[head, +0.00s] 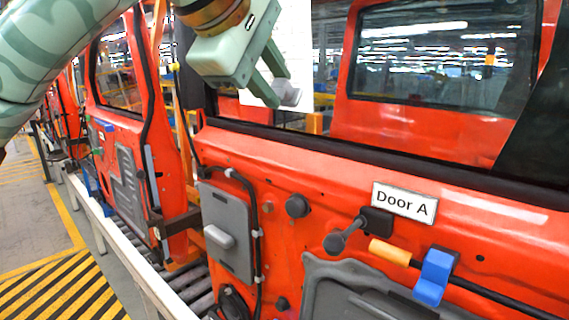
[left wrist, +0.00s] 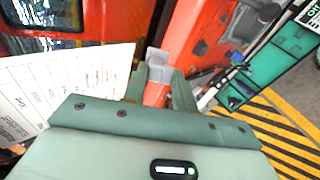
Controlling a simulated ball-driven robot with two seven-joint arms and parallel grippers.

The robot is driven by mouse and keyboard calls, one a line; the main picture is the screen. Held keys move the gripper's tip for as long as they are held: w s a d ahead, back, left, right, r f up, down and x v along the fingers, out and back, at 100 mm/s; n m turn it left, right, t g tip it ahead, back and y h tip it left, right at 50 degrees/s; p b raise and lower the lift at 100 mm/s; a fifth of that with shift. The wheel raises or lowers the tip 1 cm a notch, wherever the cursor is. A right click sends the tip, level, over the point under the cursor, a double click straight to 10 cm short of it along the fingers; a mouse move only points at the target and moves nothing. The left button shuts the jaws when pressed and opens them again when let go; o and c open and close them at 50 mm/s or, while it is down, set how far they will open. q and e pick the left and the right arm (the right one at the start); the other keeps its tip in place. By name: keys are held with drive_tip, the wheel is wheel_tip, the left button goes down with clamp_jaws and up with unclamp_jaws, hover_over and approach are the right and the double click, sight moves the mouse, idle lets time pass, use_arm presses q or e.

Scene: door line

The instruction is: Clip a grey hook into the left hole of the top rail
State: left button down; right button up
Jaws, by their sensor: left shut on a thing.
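My left gripper (head: 275,88) comes in from the top left in the head view, in front of the door's window area. It is shut on a grey hook (head: 290,96), which sticks out past the fingertips. In the left wrist view the grey hook (left wrist: 157,57) shows between the two green fingers. The top rail of the red door (head: 330,160) runs below the gripper, under a black window strip (head: 400,167). The hook looks apart from the rail. I cannot clearly make out the rail's left hole. My right gripper is not in view.
A white board (head: 296,30) stands behind the gripper. The door carries a grey box (head: 226,232), a "Door A" label (head: 404,202), a blue clip (head: 434,277), a yellow sleeve (head: 389,252) and black knobs (head: 297,205). Another red door (head: 125,130) stands left, above a roller line (head: 185,277).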

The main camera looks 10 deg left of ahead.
use_arm(q)
drive_tip(key=w+a+r+m+t+h+p, duration=0.1)
drive_tip(key=a+r+t+h+p, duration=0.15)
drive_tip(key=a+r, duration=0.7)
drive_tip(key=w+a+r+m+t+h+p, duration=0.15)
drive_tip(key=r+p, duration=0.25)
drive_tip(key=r, duration=1.3)
drive_tip(key=shift+w+d+r+n+t+h+p, duration=0.15)
drive_tip(key=shift+w+d+t+h+p, duration=0.25)
drive_tip(key=shift+w+d, duration=0.55)
drive_tip(key=shift+w+d+f+n+t+h+p, duration=0.15)
drive_tip(key=shift+w+d+t+h, duration=0.45)
drive_tip(key=shift+w, duration=0.5)
drive_tip(key=shift+r, duration=0.15)
drive_tip(key=shift+w+d+p, duration=0.35)
drive_tip(key=shift+w+p, duration=0.15)
drive_tip(key=shift+p, duration=0.15)
drive_tip(key=shift+w+d, duration=0.1)
drive_tip(key=shift+w, duration=0.1)
